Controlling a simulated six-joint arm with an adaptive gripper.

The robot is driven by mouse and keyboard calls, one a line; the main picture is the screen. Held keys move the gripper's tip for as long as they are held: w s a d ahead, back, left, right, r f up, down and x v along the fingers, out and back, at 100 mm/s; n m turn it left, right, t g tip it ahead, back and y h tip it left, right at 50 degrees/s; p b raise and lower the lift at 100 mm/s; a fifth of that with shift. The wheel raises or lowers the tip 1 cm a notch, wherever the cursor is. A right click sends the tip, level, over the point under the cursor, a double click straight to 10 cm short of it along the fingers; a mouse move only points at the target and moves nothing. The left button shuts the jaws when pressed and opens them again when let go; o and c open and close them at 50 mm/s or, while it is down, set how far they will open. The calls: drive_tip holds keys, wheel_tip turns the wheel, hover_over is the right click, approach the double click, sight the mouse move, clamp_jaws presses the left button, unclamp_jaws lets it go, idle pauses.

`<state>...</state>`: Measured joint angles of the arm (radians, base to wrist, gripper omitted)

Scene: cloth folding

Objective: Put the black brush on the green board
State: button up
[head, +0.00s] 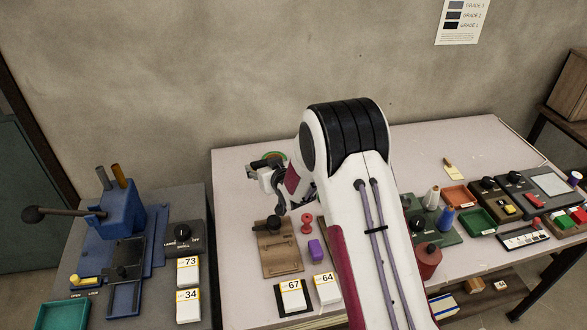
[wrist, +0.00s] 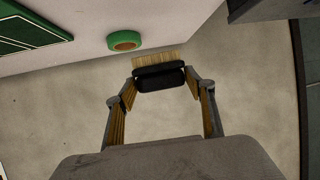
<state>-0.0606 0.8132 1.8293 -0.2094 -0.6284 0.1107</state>
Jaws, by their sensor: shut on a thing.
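The black brush (wrist: 158,76) has a dark body and a row of tan bristles and shows in the wrist view. My gripper (wrist: 160,82) is shut on its body, one finger at each end, with the bristles pointing away from my palm. In the head view my gripper (head: 254,171) is at the back left of the light table, and the brush is too small there to make out. A green board (wrist: 25,30) with pale lines lies on the table at the upper left of the wrist view, apart from the brush. In the head view I cannot make out the board.
A green ring (wrist: 124,40) with an orange inside sits on the table near its edge, between board and brush. In the wrist view floor shows below the brush. A brown board (head: 279,255), a red spool (head: 307,222) and a purple block (head: 317,249) lie nearer the front.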

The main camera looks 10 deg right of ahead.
drive_tip(key=shift+d, duration=0.1)
drive_tip(key=shift+d+f, duration=0.1)
drive_tip(key=shift+d, duration=0.15)
drive_tip(key=w+d+r+m+g+h, duration=0.1)
drive_tip(key=d+m+h, duration=0.4)
drive_tip(key=d, duration=0.9)
drive_tip(key=w+d+m+g+h, duration=0.1)
drive_tip(key=d+m+h, duration=0.4)
drive_tip(key=d, duration=0.9)
drive_tip(key=shift+r+g+h, duration=0.35)
drive_tip(key=shift+g+h, duration=0.05)
drive_tip(key=shift+g, duration=0.1)
drive_tip(key=shift+w+f, duration=0.1)
drive_tip(key=shift+w, duration=0.05)
drive_tip(key=shift+f, duration=3.05)
drive_tip(key=shift+f, duration=1.85)
